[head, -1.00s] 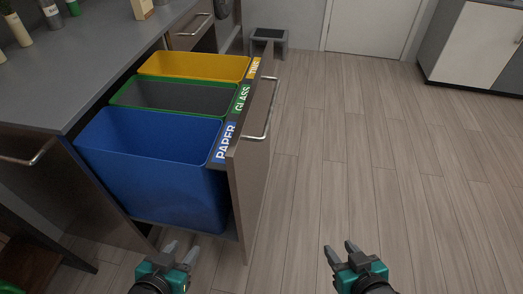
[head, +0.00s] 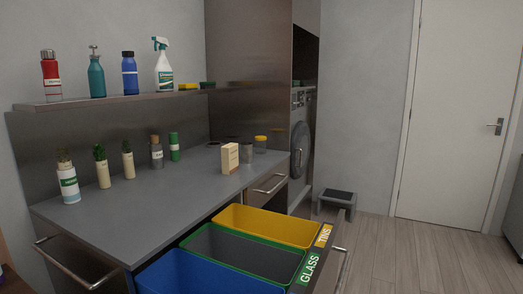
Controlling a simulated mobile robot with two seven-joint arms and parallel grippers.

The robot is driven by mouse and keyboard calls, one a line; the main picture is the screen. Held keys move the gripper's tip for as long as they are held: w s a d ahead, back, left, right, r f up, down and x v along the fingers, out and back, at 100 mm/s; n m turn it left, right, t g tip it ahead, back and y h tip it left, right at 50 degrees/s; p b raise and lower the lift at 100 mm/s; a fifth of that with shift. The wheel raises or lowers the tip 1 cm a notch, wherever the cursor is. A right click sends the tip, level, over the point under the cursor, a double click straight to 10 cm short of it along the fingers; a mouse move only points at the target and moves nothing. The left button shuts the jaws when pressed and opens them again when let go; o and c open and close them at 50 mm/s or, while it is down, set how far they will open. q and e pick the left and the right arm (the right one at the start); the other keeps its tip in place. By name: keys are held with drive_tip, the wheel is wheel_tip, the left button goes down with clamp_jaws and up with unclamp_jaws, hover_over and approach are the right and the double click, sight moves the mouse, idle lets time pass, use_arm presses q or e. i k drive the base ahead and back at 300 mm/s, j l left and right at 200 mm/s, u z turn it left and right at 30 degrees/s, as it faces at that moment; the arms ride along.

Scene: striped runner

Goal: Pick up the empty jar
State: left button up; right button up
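A clear glass jar with a yellow lid (head: 261,145) stands upright at the back right of the grey counter (head: 150,205). A second clear jar (head: 246,153) stands just left of it, partly behind a cream box (head: 230,158). Both look see-through, but they are too small to tell for certain whether either is empty. Neither of my grippers is in view.
An open drawer below the counter holds a blue bin (head: 165,270), a grey-green glass bin (head: 230,255) and a yellow tins bin (head: 270,224). Several bottles and potted plants line the counter's back left. A step stool (head: 336,200) stands beyond.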

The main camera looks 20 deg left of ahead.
sight(260, 142)
drive_tip(key=i+l+z, duration=0.2)
drive_tip(key=l, duration=0.25)
drive_tip(key=i+l+z, duration=0.2)
drive_tip(key=l, duration=0.25)
drive_tip(key=i+l+z, duration=0.2)
drive_tip(key=i+l, duration=0.15)
drive_tip(key=i+l+z, duration=0.25)
drive_tip(key=i, duration=0.35)
drive_tip(key=i+u, duration=0.25)
drive_tip(key=i, duration=0.4)
drive_tip(key=i+l+u, duration=0.2)
drive_tip(key=i, duration=0.45)
drive_tip(key=i+l+u, duration=0.15)
drive_tip(key=i+u, duration=0.25)
drive_tip(key=i, duration=0.9)
drive_tip(key=i+j+u, duration=0.1)
drive_tip(key=i+u, duration=0.65)
drive_tip(key=i+l+u, duration=0.1)
drive_tip(key=u, duration=0.25)
drive_tip(key=i, duration=0.1)
